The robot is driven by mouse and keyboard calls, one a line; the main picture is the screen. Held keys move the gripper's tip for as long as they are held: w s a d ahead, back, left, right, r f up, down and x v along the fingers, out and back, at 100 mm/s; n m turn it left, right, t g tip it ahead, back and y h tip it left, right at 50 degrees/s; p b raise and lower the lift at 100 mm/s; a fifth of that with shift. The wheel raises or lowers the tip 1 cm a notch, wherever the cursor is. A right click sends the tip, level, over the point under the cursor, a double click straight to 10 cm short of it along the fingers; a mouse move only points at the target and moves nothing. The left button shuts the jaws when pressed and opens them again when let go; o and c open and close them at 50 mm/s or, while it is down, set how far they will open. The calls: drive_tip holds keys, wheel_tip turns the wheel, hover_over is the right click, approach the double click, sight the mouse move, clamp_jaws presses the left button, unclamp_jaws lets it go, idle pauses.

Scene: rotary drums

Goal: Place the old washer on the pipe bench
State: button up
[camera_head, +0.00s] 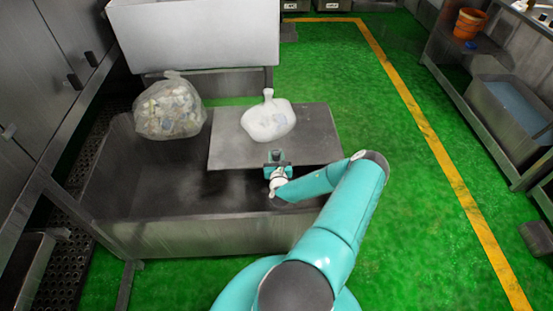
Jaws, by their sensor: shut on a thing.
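My gripper (277,158) is in the middle of the view, at the front edge of a flat grey board (315,140). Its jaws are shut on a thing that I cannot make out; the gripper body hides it. I cannot pick out an old washer for certain. A metal bench with a sunken basin (190,235) lies under and left of the board. I cannot tell if this is the pipe bench.
A knotted white bag (268,121) sits on the board just beyond my gripper. A clear bag of rubbish (170,107) stands at the basin's back left. Right are a shelf with an orange bucket (469,23) and a water tank (510,105). The green floor (420,210) is open.

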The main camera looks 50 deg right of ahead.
drive_tip(key=shift+f, duration=0.8)
drive_tip(key=shift+f, duration=0.1)
drive_tip(key=o, duration=0.9)
drive_tip(key=shift+o, duration=0.2)
